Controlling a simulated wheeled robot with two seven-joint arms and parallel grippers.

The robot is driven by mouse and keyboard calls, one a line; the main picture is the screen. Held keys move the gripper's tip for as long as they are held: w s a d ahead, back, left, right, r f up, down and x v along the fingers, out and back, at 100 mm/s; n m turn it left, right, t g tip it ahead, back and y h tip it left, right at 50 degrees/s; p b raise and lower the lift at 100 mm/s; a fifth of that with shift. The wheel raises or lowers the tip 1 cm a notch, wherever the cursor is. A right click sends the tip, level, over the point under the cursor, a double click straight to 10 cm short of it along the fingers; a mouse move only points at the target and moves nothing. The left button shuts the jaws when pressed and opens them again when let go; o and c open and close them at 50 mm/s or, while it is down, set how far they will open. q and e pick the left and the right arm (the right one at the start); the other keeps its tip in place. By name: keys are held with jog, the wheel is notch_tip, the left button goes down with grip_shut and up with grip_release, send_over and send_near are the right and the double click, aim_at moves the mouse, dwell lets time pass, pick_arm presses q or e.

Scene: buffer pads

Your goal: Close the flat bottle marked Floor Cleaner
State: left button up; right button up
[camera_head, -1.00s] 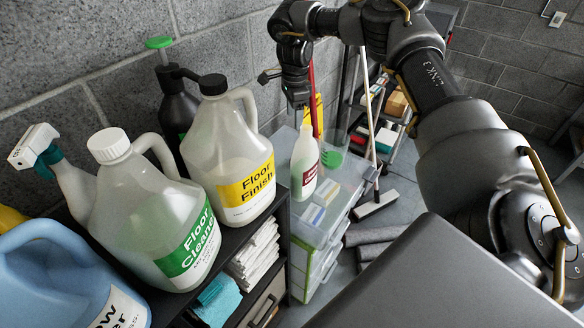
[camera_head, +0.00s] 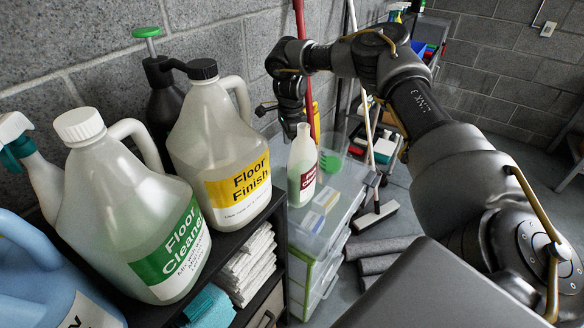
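A large translucent jug (camera_head: 120,215) with a green Floor Cleaner label stands at the left on the dark shelf, with a white cap (camera_head: 79,125) on its neck. A smaller, slim pale bottle (camera_head: 302,165) with a red label stands upright on the clear drawer unit. Its label is too small to read fully, and no cap shows on its narrow neck. My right gripper (camera_head: 291,122) hangs pointing down by the bottle's neck, slightly left of it in the picture. Its fingers are dark and small, so I cannot tell whether they are open or touching the bottle. My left gripper is out of view.
A Floor Finish jug (camera_head: 222,150) with a black cap and a dark pump bottle (camera_head: 160,100) crowd the shelf. A blue jug (camera_head: 40,275) and a spray bottle (camera_head: 35,175) are at far left. Red and pale poles stand behind the drawer unit (camera_head: 335,205).

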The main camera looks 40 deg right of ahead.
notch_tip(320, 180, down, 2)
jog(key=shift+f, duration=0.15)
jog(key=shift+f, duration=0.15)
jog(key=f, duration=0.3)
jog(key=f+p, duration=0.1)
jog(key=shift+s+d+f, duration=0.1)
jog(key=shift+s+f, duration=0.05)
jog(key=shift+s, duration=0.15)
jog(key=shift+f, duration=0.25)
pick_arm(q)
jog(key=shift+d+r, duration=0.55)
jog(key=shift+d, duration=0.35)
